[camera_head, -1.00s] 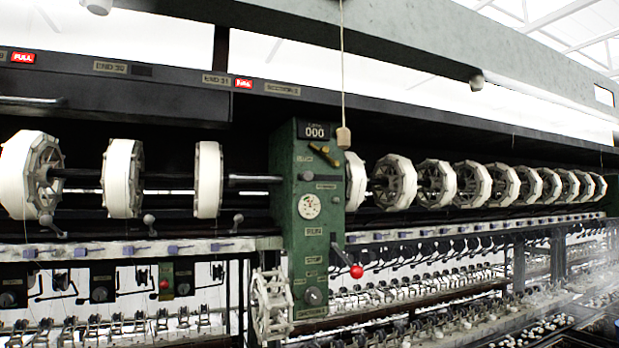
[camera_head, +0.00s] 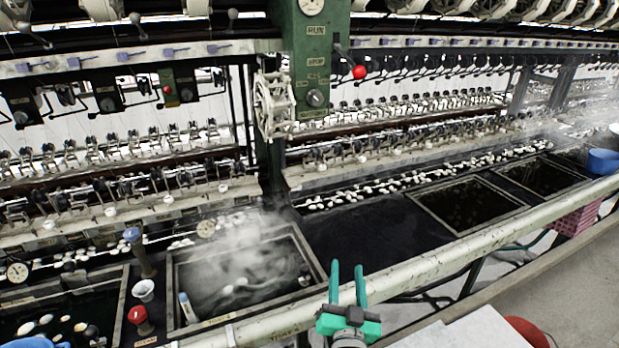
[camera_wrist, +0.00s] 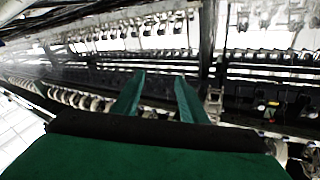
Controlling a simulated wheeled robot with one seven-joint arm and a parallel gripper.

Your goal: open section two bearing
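My gripper (camera_head: 347,284) is at the lower middle of the head view, its two green fingers apart with nothing between them. In the wrist view my gripper (camera_wrist: 160,92) also shows open and empty, pointing at the machine. The green post (camera_head: 309,58) stands at the upper middle of the head view, well beyond and above my gripper. It carries a lever with a red ball knob (camera_head: 359,72) beside the RUN and STOP labels. The post's top is cut off by the frame edge. I cannot pick out the section two bearing in the current frames.
A pale rail (camera_head: 440,257) runs along the front of the basins, close to my gripper. A steaming basin (camera_head: 178,297) lies left of it. A red-capped item (camera_head: 139,316) and a white cup (camera_head: 144,290) stand beside that basin. A blue bowl (camera_head: 603,161) is at far right.

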